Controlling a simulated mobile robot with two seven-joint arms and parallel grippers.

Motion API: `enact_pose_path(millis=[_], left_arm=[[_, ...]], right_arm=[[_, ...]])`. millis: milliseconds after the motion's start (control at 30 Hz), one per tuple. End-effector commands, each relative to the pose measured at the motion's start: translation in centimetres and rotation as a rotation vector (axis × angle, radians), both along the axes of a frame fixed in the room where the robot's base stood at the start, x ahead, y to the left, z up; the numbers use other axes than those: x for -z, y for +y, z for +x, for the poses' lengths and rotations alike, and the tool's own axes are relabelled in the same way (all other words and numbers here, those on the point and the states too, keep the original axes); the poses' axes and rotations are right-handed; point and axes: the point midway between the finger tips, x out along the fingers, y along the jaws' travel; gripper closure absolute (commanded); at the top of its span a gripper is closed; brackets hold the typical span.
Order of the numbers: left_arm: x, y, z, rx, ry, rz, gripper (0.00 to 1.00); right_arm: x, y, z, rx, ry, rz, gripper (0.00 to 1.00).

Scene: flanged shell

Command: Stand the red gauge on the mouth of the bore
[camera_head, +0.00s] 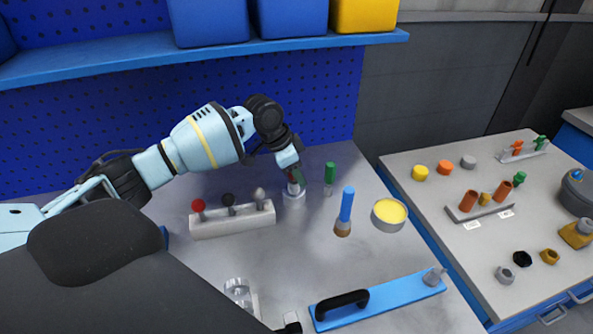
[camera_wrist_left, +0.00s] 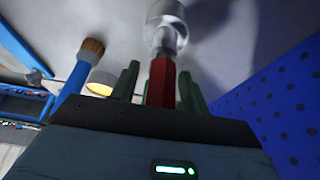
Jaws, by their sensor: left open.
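The red gauge (camera_wrist_left: 161,82) has a red grip and a metal lower end that meets the pale round bore piece (camera_wrist_left: 166,12) in the left wrist view. In the head view the gauge (camera_head: 291,188) is upright above the short pale cylinder (camera_head: 294,197) on the bench. How far its end sits in the mouth is hidden. My left gripper (camera_wrist_left: 158,84) is open, with one green fingertip on each side of the red grip. In the head view the left gripper (camera_head: 292,177) covers most of the gauge. My right gripper does not show.
A pale rack (camera_head: 233,222) with red, black and grey knobs stands left of the bore piece. A green-handled tool (camera_head: 329,173), a blue-handled brush (camera_head: 347,205) and a yellow-filled dish (camera_head: 390,213) stand to its right. A blue bar with a black handle (camera_head: 343,303) lies in front.

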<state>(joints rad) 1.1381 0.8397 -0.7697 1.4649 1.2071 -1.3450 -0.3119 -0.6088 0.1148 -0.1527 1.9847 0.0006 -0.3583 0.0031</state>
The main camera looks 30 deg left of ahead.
Motion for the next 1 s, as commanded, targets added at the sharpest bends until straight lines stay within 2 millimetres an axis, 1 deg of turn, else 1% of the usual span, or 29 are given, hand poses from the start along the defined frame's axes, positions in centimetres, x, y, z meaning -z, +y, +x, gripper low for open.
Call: enact_pose_path(millis=[167, 300, 500, 667, 1000], left_arm=[[-2.2, 0.6, -0.5, -0.002, -0.005, 0.001, 0.55], [-4.4, 1.2, -1.2, 0.0, -0.004, 0.0, 0.55], [-6.5, 1.7, -1.9, -0.001, -0.003, 0.0, 0.55], [-7.1, 1.9, -2.2, -0.001, 0.0, 0.0, 0.55], [-7.1, 1.9, -2.2, 0.0, 0.0, 0.0, 0.55]], right_arm=[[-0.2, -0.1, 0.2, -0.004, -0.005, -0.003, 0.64], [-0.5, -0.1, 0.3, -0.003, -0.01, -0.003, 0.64], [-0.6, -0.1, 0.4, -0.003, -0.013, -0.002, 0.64], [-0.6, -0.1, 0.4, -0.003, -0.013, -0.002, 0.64], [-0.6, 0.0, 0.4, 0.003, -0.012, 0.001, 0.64]])
